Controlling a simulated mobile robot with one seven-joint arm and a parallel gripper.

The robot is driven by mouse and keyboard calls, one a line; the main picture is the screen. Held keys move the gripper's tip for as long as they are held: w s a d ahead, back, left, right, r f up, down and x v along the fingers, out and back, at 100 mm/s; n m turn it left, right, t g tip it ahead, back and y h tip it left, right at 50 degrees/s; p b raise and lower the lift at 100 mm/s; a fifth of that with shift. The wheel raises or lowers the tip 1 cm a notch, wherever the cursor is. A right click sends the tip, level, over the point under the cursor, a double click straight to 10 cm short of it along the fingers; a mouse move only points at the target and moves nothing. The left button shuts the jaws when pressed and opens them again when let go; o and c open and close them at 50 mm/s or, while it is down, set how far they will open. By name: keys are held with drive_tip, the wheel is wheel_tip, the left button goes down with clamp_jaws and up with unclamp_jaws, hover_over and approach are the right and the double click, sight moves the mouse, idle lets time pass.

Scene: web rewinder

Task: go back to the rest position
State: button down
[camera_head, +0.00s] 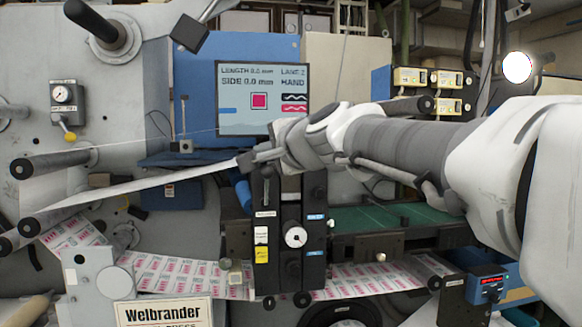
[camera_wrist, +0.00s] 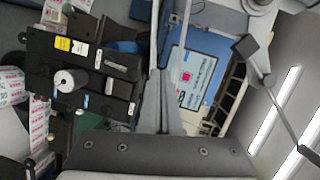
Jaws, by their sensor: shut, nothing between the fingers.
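My gripper (camera_head: 246,162) is at the end of my arm, which reaches in from the right in the head view. It is in front of the machine, just below the screen (camera_head: 243,117) and above the black control block (camera_head: 290,240). Its fingers are shut and nothing shows between them. In the wrist view the shut fingers (camera_wrist: 158,75) point up the middle, with the control block (camera_wrist: 85,75) on the left and the screen (camera_wrist: 190,78) on the right.
A printed web (camera_head: 190,272) with red labels runs along the lower machine over several rollers. A pale strip (camera_head: 130,187) runs from the left roller towards my gripper. A "Welbrander" plate (camera_head: 163,312) stands lower left. A green bed (camera_head: 385,218) lies beneath my arm.

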drive_tip(key=s+d+f+n+g+h, duration=0.3)
drive_tip(key=s+d+f, duration=0.3)
drive_tip(key=s+f, duration=0.35)
drive_tip(key=s+d+f+n+g+h, duration=0.2)
drive_tip(key=s+d+f+n+g, duration=0.15)
drive_tip(key=s+d+f, duration=0.5)
drive_tip(key=s+d+f+n+g+h, duration=0.25)
drive_tip(key=s+d+f+n, duration=0.2)
drive_tip(key=s+f, duration=0.7)
drive_tip(key=w+a+r+n+t+y, duration=0.2)
drive_tip(key=w+a+r+t+y, duration=0.1)
drive_tip(key=w+r, duration=0.75)
drive_tip(key=w+a+r+n+t+y, duration=0.2)
drive_tip(key=w+a+r+y, duration=0.1)
drive_tip(key=w+r, duration=0.75)
drive_tip(key=w+a+r+n+t+y, duration=0.2)
drive_tip(key=w+a+r+t+y, duration=0.1)
drive_tip(key=w+r, duration=0.75)
drive_tip(key=f+p+x, duration=0.1)
drive_tip(key=p+x, duration=0.4)
drive_tip(key=x, duration=0.9)
drive_tip(key=shift+d+f+p, duration=0.15)
drive_tip(key=shift+d+p, duration=0.05)
drive_tip(key=shift+p, duration=0.15)
drive_tip(key=shift+w, duration=0.15)
drive_tip(key=shift+w+a+b, duration=0.2)
drive_tip(key=shift+a+b, duration=0.3)
drive_tip(key=shift+a, duration=0.05)
